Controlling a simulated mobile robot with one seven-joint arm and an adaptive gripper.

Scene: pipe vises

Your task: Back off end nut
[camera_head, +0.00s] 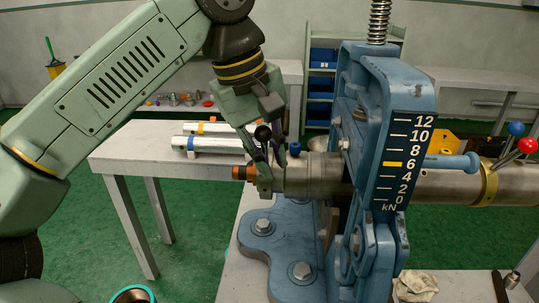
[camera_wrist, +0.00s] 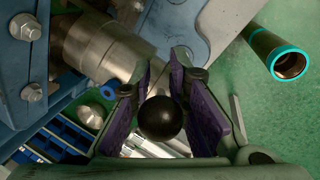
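A large steel cylinder (camera_head: 312,174) passes leftward out of the blue vise (camera_head: 362,110). Its left end carries a metal end piece with an orange tip (camera_head: 243,173), probably the end nut. My gripper (camera_head: 264,172) reaches down at this end. Its fingers stand either side of a black ball knob (camera_head: 262,132). In the wrist view the black ball (camera_wrist: 160,118) sits between the two purple-padded fingers (camera_wrist: 165,72), with the steel cylinder (camera_wrist: 98,42) beyond their tips. I cannot tell whether the pads touch the ball. The knob's stem and part of the end piece are hidden.
A gauge plate (camera_head: 402,160) marked in kN has a yellow bar at 6. Levers with blue (camera_head: 515,128) and red (camera_head: 528,145) balls stand at right. A rag (camera_head: 415,285) lies on the bench. A teal-rimmed pipe (camera_head: 132,294) stands low in front. Silver tubes (camera_head: 208,143) lie behind.

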